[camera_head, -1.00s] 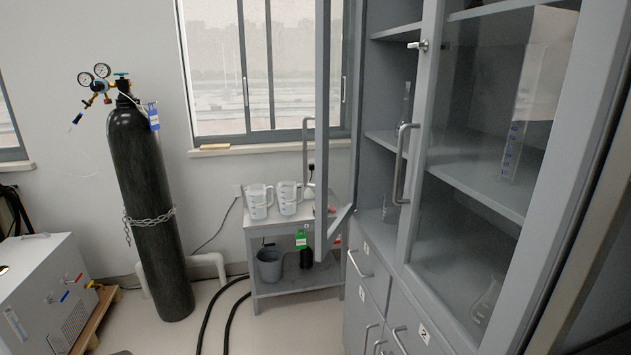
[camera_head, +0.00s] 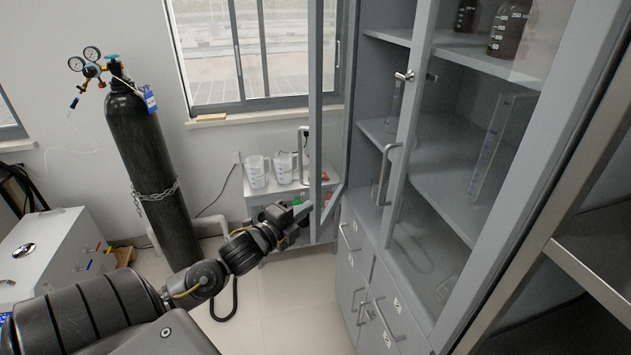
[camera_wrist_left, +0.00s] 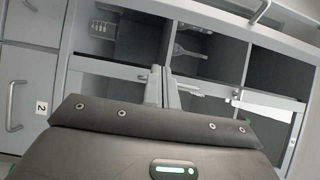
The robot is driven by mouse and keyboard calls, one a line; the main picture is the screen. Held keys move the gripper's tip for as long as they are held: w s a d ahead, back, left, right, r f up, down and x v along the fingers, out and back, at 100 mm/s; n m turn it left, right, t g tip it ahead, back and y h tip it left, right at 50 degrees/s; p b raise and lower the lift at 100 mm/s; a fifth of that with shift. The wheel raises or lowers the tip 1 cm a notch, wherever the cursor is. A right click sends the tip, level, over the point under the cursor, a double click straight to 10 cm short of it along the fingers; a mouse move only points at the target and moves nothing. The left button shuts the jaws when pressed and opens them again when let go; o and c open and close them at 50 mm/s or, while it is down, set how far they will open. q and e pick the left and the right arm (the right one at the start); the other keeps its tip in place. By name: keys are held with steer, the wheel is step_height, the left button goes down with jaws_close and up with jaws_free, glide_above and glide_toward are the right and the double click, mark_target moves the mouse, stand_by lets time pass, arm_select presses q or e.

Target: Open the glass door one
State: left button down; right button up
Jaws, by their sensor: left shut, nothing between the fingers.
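The grey cabinet has a left glass door (camera_head: 316,110) that stands swung open, with its bar handle (camera_head: 303,150) on the far side. The right glass door (camera_head: 480,150) looks closed, with a vertical bar handle (camera_head: 385,175) and a small latch (camera_head: 404,76) above it. My left gripper (camera_head: 303,209) is shut and empty beside the open door's lower corner; I cannot tell whether it touches it. My right gripper is not in view.
Numbered drawers (camera_head: 375,290) with handles lie below the doors. A small side table (camera_head: 262,198) with measuring jugs (camera_head: 257,171) stands behind my gripper. A chained black gas cylinder (camera_head: 150,165) is at the left. The floor (camera_head: 290,300) before the drawers is clear.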

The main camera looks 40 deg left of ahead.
mark_target(316, 189)
arm_select(q)
steer(key=w+a+p, duration=0.1)
steer(key=w+p, duration=0.1)
steer(key=w, duration=0.1)
steer(key=w+a+p, duration=0.1)
steer(key=w+p, duration=0.1)
steer(key=w, duration=0.1)
steer(key=w+a+p, duration=0.1)
steer(key=w+p, duration=0.1)
steer(key=shift+w+a, duration=0.15)
steer(key=shift+w, duration=0.25)
steer(key=shift+s+a, duration=0.1)
steer(key=shift+a, duration=0.05)
steer(key=shift+f, duration=0.1)
